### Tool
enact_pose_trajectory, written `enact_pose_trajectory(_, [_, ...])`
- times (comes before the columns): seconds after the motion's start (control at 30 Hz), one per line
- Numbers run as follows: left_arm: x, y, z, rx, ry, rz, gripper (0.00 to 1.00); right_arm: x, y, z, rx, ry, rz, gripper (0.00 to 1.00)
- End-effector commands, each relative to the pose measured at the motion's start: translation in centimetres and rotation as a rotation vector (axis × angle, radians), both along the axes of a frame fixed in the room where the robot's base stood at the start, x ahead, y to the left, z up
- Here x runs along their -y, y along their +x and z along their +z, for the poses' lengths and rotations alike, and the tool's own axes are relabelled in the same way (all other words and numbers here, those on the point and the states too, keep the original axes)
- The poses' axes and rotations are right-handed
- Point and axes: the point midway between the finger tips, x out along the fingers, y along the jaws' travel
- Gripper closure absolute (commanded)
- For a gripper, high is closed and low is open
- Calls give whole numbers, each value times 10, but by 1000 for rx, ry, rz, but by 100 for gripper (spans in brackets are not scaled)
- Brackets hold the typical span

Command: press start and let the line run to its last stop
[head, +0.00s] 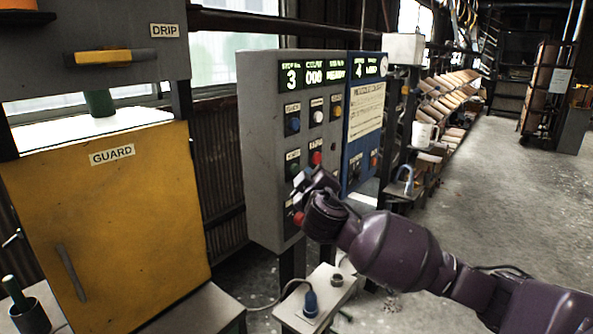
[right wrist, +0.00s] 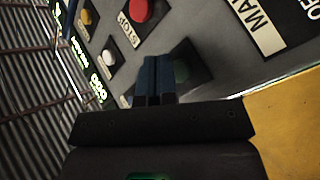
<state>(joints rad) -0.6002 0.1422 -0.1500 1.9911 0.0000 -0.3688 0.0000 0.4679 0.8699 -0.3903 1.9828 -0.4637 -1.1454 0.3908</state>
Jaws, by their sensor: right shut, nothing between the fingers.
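The grey control panel (head: 262,190) stands in the middle of the head view, with a green button (head: 292,169) at the left of its lower button row and a red button (head: 316,158) to the right of it. My right gripper (head: 302,181) is shut and empty, close to the panel face just below the green button. In the right wrist view its closed fingers (right wrist: 155,78) partly cover the green button (right wrist: 182,72); I cannot tell whether they touch it. The red button (right wrist: 140,10) there has a STOP label. My left gripper is not in view.
The panel's lit display (head: 313,75) reads 3, 008 and what looks like READY. A yellow guard door (head: 130,230) stands at the left. A blue panel (head: 364,110) adjoins on the right. A small table (head: 335,300) with a blue plug is below. Open floor lies to the right.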

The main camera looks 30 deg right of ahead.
Motion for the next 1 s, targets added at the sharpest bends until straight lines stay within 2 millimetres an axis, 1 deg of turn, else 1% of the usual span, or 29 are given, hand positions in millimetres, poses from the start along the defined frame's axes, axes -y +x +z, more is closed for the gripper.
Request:
enact_pose_trajectory(0.23, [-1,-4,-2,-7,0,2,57,0,0,0,0,0,0,100])
enact_pose_trajectory(0.7, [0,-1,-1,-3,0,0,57,0,0,0,0,0,0,100])
enact_pose_trajectory(1.0, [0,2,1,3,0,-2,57,-3,7,0,1,1,-1,100])
